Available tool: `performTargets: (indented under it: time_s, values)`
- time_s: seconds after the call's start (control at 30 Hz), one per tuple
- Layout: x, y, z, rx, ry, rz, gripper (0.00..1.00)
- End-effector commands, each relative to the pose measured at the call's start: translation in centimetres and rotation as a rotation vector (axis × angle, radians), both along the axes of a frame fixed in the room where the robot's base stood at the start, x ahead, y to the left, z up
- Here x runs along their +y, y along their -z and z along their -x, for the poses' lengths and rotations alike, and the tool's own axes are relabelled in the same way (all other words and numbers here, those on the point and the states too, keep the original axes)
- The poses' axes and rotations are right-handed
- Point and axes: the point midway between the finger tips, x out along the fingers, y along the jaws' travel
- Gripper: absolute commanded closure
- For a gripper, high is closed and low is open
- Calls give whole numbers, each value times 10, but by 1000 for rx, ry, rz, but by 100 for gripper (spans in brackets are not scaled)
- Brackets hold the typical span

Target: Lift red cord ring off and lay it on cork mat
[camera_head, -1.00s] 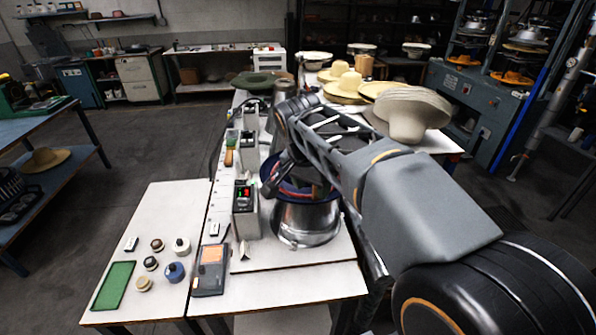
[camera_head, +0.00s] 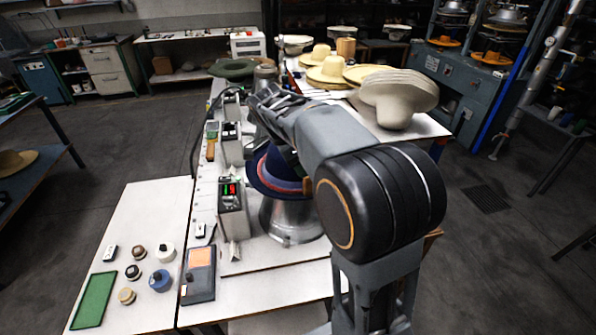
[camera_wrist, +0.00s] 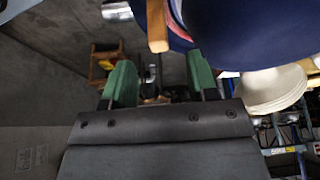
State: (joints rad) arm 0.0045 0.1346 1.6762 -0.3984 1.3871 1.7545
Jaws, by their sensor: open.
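A dark blue hat (camera_head: 268,178) sits on a shiny metal block (camera_head: 288,222) in the head view. A red band (camera_head: 290,189), apparently the cord ring, shows around the hat; my arm hides part of it. In the wrist view the blue hat (camera_wrist: 255,35) fills the upper right, with a narrow red edge and a wooden piece (camera_wrist: 157,27) beside it. My gripper (camera_wrist: 161,82) shows two green fingertips, spread apart and empty, apart from the hat in the picture. In the head view the fingertips are hidden. I cannot make out a cork mat.
A box with a lit red and green display (camera_head: 231,207) stands close left of the hat. A white side table (camera_head: 120,228) holds a green pad (camera_head: 94,300) and several small knobs. Pale stacked hats (camera_head: 398,95) stand behind to the right.

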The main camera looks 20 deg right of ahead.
Motion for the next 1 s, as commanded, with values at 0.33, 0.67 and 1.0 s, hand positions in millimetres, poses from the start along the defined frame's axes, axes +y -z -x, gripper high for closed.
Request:
performTargets:
  time_s: [0.33, 0.67, 1.0]
  values:
    - [-14, 26, 3, 4, 4, 0, 47]
    - [-24, 52, 4, -1, 2, -1, 47]
    - [-24, 53, 4, -1, 2, -1, 60]
